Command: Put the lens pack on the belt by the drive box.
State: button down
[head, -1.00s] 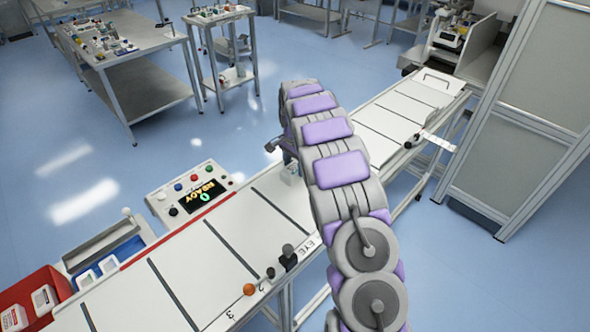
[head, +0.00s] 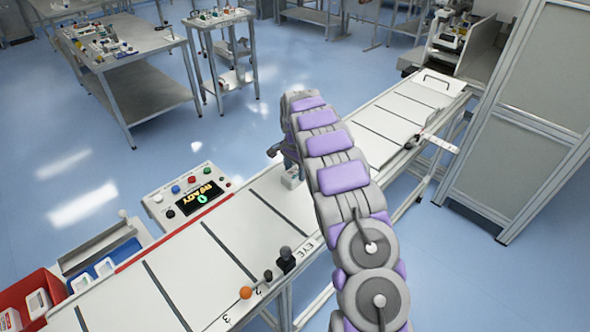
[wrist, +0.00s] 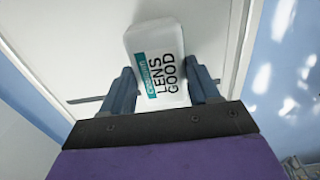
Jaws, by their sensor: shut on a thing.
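The lens pack (wrist: 155,45) is a small white packet with a teal band and the words LENS GOOD. My gripper (wrist: 161,75) is shut on it, one dark finger on each side. In the head view the pack (head: 292,181) shows as a small white piece below my gripper, over the belt's far edge; I cannot tell whether it touches the belt. The belt (head: 190,258) is a long white surface with dark cross lines. My arm hides its middle. A control box (head: 187,193) with a READY display stands at its far side. I cannot tell which thing is the drive box.
A red bin (head: 14,296) and a blue tray (head: 128,250) with white packs stand at the lower left. An orange ball (head: 245,293) and black knobs line the near edge. The far belt stretch (head: 400,110) looks clear. A grey cabinet (head: 525,110) stands right.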

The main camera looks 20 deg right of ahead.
aim_at(295, 172)
jog(key=shift+c, duration=1.3)
grip_release()
jog(key=shift+d, duration=0.1)
jog(key=shift+r, duration=0.1)
notch_tip(295, 172, up, 12)
jog(key=p, duration=0.3)
jog(key=s+a+r+n, duration=0.2)
jog(key=s+a+r, duration=0.2)
jog(key=s, duration=0.3)
jog(key=s+a+r+n+g, duration=0.1)
jog(key=s+a+r+n, duration=0.1)
jog(key=s+a+r, duration=0.35)
jog(key=s+a+r+n, duration=0.2)
jog(key=s, duration=0.7)
jog(key=s+a+f+n, duration=0.1)
jog(key=s+a+n, duration=0.1)
jog(key=s, duration=0.7)
jog(key=s+a+f+n, duration=0.1)
jog(key=s+a+n, duration=0.2)
jog(key=s, duration=0.7)
jog(key=s+a+f+n, duration=0.1)
jog(key=s+a+n, duration=0.2)
jog(key=s, duration=0.6)
jog(key=shift+s+f+g, duration=0.15)
jog(key=shift+s+g, duration=0.15)
jog(key=shift+g, duration=0.1)
